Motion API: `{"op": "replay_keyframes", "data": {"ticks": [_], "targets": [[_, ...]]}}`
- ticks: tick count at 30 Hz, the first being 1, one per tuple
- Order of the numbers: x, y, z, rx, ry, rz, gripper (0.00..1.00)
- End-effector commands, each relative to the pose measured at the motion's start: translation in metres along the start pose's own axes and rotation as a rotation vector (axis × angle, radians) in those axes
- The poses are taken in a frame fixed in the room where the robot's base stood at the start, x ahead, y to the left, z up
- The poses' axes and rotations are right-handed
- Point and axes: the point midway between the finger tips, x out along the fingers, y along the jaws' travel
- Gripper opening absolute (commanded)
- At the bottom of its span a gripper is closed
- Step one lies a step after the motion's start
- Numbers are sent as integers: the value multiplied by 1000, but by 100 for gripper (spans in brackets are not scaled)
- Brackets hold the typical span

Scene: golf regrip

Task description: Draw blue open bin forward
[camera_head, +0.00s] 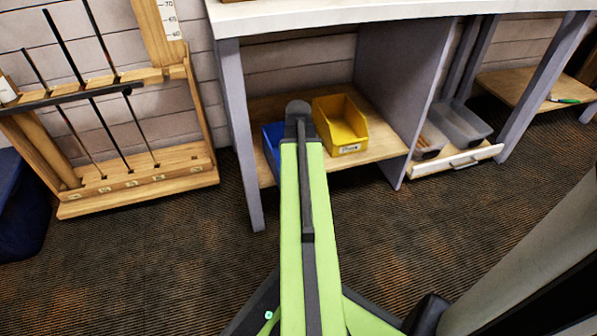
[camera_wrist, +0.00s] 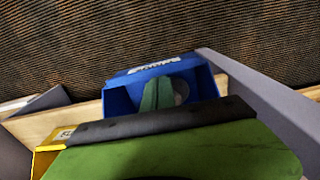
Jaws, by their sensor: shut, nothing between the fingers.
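The blue open bin (camera_head: 270,144) sits on the low wooden shelf under the bench, at its left end. My arm hides much of it in the head view. In the wrist view the blue bin (camera_wrist: 118,99) shows its open top and a white label on its far wall. My gripper (camera_wrist: 157,86) is shut and empty, its green fingers over or within the bin's opening. I cannot tell whether they touch the bin. The head view does not show the fingers.
A yellow bin (camera_head: 341,124) stands on the shelf (camera_head: 385,146) just right of the blue one. A grey bench leg (camera_head: 243,150) rises close on the left. The carpet (camera_head: 180,255) before the shelf is clear. A golf club rack (camera_head: 140,185) stands further left.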

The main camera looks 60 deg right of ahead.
Motion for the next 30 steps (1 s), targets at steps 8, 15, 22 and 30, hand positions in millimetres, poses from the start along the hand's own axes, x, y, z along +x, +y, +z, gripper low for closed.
{"op": "replay_keyframes", "data": {"ticks": [8,15,22,30], "targets": [[-45,-1,0,-2,0,0,0],[-92,-1,0,-2,1,0,0],[-100,-2,0,-3,1,0,0],[-98,-2,0,-4,1,0,0]]}}
